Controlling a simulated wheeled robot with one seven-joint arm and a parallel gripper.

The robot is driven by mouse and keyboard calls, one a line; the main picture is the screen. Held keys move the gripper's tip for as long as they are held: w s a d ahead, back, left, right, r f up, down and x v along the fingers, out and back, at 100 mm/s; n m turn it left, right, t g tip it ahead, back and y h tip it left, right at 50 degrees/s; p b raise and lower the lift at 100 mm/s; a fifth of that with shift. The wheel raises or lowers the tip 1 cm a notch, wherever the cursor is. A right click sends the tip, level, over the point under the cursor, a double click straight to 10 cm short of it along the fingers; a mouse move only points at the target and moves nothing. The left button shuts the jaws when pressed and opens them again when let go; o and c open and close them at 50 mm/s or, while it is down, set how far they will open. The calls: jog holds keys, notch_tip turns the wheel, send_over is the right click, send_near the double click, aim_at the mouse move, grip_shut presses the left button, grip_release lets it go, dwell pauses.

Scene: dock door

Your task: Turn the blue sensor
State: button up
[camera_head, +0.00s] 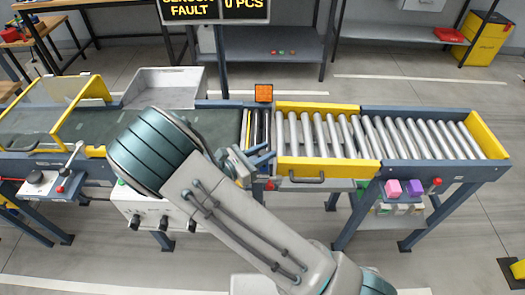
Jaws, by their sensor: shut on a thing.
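My gripper (261,156) is at the near edge of the conveyor, by the gap between the dark belt and the rollers. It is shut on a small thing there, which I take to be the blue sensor. The sensor is mostly hidden by my gripper and wrist, and I cannot tell which way it faces. An orange square reflector (264,93) stands across the conveyor, on the far edge, roughly opposite my gripper. A hanging sign (215,10) reads "FAULT" and "0 PCS".
A yellow-framed roller section (320,107) with a handle lies right of my gripper. A control box with black knobs (163,223) is below left. A grey bin (165,85) stands behind the belt.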

jog(key=shift+m+g+h, duration=1)
jog(key=shift+m+g, duration=0.3)
jog(key=shift+g, duration=0.5)
jog(key=o, duration=0.9)
jog(key=shift+o, duration=0.2)
jog(key=shift+a, duration=0.1)
jog(key=b+v, duration=0.2)
jog(key=v, duration=1.1)
jog(key=shift+s+a, duration=0.15)
jog(key=shift+a, duration=0.2)
